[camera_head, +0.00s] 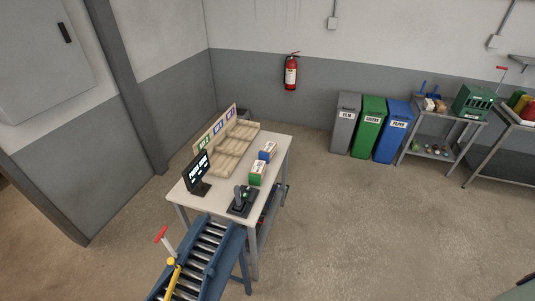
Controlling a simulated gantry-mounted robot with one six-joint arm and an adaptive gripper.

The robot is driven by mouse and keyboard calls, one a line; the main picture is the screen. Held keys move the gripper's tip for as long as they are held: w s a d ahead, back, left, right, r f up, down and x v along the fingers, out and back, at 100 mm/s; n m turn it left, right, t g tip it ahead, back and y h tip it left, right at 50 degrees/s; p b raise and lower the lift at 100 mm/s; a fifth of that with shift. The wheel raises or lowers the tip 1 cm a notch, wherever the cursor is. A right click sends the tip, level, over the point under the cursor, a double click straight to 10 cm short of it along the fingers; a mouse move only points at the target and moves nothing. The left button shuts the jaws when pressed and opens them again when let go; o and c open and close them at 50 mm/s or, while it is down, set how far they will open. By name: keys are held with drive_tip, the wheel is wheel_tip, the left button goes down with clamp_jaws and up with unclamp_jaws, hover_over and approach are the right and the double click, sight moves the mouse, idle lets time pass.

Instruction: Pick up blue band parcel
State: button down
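The blue band parcel (265,155) is a small box with a pale top and a blue side. It sits on the white-topped table (275,180), towards its far right side. A similar parcel with a green band (256,178) sits just in front of it. My gripper is not in view, so I cannot see whether it is open or shut.
A wooden sorting rack (232,150) stands along the table's left side, with a black screen (197,173) near it. A dark device (242,201) sits at the front right. A roller conveyor (205,255) meets the table's front.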

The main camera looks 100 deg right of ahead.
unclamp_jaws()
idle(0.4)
